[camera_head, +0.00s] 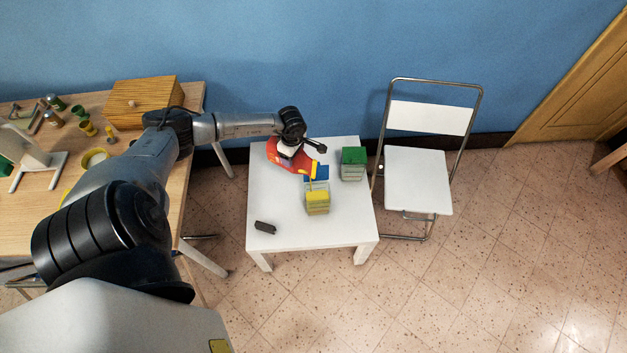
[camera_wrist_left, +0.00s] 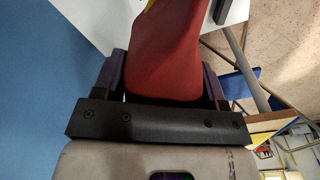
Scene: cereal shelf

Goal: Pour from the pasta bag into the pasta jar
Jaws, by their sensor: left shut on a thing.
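My left gripper (camera_wrist_left: 163,78) is shut on a red bag (camera_wrist_left: 165,50) with a yellow end; I take it for the pasta bag. In the head view the bag (camera_head: 278,157) is tilted over the white table, its yellow end toward the right. A thin yellow streak shows below that end; I cannot tell whether it is pasta. Close by are a blue-lidded jar (camera_head: 316,173), partly hidden, and a yellow-lidded jar (camera_head: 317,197). A green-lidded jar (camera_head: 353,156) stands to the right. I cannot tell which is the pasta jar. My right gripper is not in view.
The white table (camera_head: 285,220) has a small dark block (camera_head: 265,227) near its front left and bare room around it. A white folding chair (camera_head: 418,180) stands at the right. A wooden desk (camera_head: 95,190) with a wooden box (camera_head: 145,102) and several small items is at the left.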

